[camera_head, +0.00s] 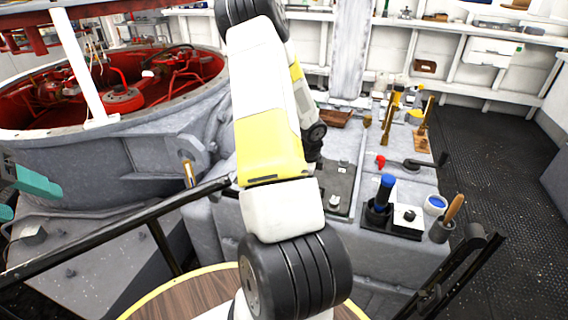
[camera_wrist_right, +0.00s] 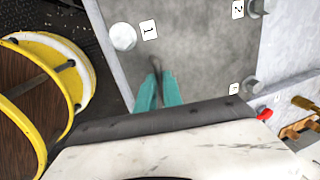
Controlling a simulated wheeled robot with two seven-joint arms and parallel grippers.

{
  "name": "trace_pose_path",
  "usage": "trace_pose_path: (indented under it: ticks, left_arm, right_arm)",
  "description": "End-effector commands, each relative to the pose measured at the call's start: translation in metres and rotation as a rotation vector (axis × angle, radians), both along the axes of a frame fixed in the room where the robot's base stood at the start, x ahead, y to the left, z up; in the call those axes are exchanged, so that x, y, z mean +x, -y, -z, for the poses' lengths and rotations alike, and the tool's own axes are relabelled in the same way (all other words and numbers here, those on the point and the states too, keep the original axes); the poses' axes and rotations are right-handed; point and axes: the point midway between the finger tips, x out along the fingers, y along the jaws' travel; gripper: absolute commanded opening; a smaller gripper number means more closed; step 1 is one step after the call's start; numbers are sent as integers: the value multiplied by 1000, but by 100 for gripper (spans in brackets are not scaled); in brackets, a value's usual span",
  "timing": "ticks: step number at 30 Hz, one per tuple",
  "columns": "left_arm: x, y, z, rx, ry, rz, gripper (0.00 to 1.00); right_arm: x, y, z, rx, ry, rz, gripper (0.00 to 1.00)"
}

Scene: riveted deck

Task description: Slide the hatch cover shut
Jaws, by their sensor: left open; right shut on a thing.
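In the right wrist view, a flat grey plate (camera_wrist_right: 200,55) with white labels "1" and "2" and round bolt heads lies below the camera. It looks like the hatch cover, but I cannot tell how far it is slid. My right gripper (camera_wrist_right: 158,80) has its teal fingers close together over this plate, shut on a thin dark piece (camera_wrist_right: 155,64) that looks like a handle. In the head view my white and yellow arm hides the right gripper and most of that area. My left gripper (camera_head: 33,196) is open and empty at the left edge, with teal fingers apart.
A large round grey housing with a red interior (camera_head: 120,95) stands at the back left. A black rail (camera_head: 120,232) crosses in front.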

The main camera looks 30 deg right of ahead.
Motion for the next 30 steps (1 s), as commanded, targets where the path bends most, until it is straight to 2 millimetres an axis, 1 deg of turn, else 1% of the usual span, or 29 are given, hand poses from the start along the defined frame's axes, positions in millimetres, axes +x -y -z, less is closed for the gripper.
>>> trace_pose_path:
  ticks: [1, 8, 9, 11, 12, 20, 22, 26, 30]
  left_arm:
    - [0, 0, 0, 0, 0, 0, 60]
    - [0, 0, 0, 0, 0, 0, 60]
    - [0, 0, 0, 0, 0, 0, 60]
    - [0, 0, 0, 0, 0, 0, 60]
    - [0, 0, 0, 0, 0, 0, 60]
    - [0, 0, 0, 0, 0, 0, 60]
    - [0, 0, 0, 0, 0, 0, 60]
    - [0, 0, 0, 0, 0, 0, 60]
    - [0, 0, 0, 0, 0, 0, 60]
  right_arm:
    - [-2, -5, 1, 12, -5, -3, 0]
    - [-3, -6, 2, 15, -6, -3, 0]
    - [-3, -6, 2, 17, -6, -3, 19]
    - [-3, -6, 2, 15, -6, -3, 30]
    - [-3, -6, 2, 15, -6, -3, 33]
    - [-2, -3, 1, 10, -4, -2, 33]
    - [-2, -4, -3, 8, -3, -1, 33]
    - [-3, -6, -19, 6, -2, -3, 33]
    - [-6, -11, -44, 7, -1, -5, 33]
